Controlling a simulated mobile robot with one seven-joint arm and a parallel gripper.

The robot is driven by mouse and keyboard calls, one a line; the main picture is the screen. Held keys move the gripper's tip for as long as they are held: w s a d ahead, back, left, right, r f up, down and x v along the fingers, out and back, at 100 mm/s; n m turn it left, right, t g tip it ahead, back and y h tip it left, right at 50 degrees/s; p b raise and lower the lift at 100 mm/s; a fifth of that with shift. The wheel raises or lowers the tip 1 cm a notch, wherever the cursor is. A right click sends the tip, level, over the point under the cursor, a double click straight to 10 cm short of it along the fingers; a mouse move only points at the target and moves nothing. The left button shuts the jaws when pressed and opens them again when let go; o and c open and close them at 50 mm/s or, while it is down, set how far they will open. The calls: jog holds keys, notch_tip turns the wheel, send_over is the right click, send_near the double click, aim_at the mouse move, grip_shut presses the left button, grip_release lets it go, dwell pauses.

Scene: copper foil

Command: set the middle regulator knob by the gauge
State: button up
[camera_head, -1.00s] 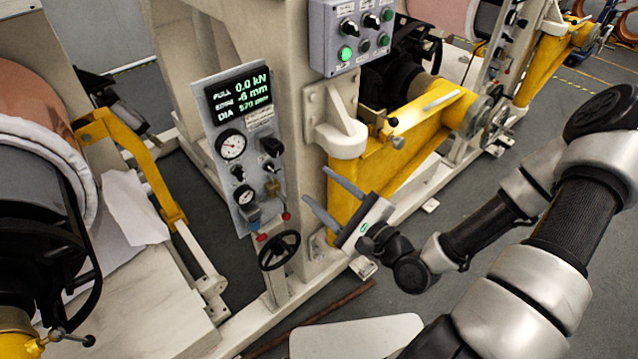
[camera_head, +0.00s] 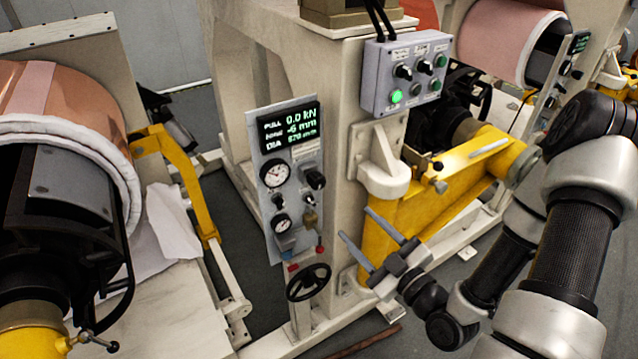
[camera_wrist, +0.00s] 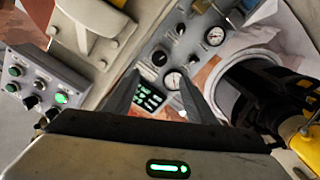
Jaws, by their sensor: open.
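The grey regulator panel (camera_head: 262,212) is fixed to the cream machine frame. A lit display (camera_head: 290,128) tops it, reading 0.0 kN, -6 mm and apparently 570 mm. An upper gauge (camera_head: 275,174) and a lower gauge (camera_head: 282,223) sit at its left. A small dark knob (camera_head: 278,202) lies between them; a larger black knob (camera_head: 315,178) is at the upper right. I cannot tell which is the middle regulator knob. My gripper (camera_head: 355,222) is open and empty, right of the panel and apart from it. In the wrist view, gauges (camera_wrist: 215,36) show beyond the fingers.
A black handwheel (camera_head: 308,282) stands below the panel. A grey button box (camera_head: 405,75) with a green light is above right. A yellow arm (camera_head: 450,190) lies behind my gripper. A copper roll (camera_head: 70,95) and yellow bracket (camera_head: 185,175) are at the left.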

jog(key=n, duration=0.2)
jog(key=b, duration=0.4)
send_near(320, 185)
jog(key=b+x, duration=0.9)
jog(key=x, duration=0.1)
jog(key=shift+w+a+b, duration=0.2)
jog(key=shift+w+b, duration=0.05)
jog(key=shift+b, duration=0.1)
jog(key=c, duration=1)
jog(key=shift+c, duration=0.2)
jog(key=shift+m, duration=0.4)
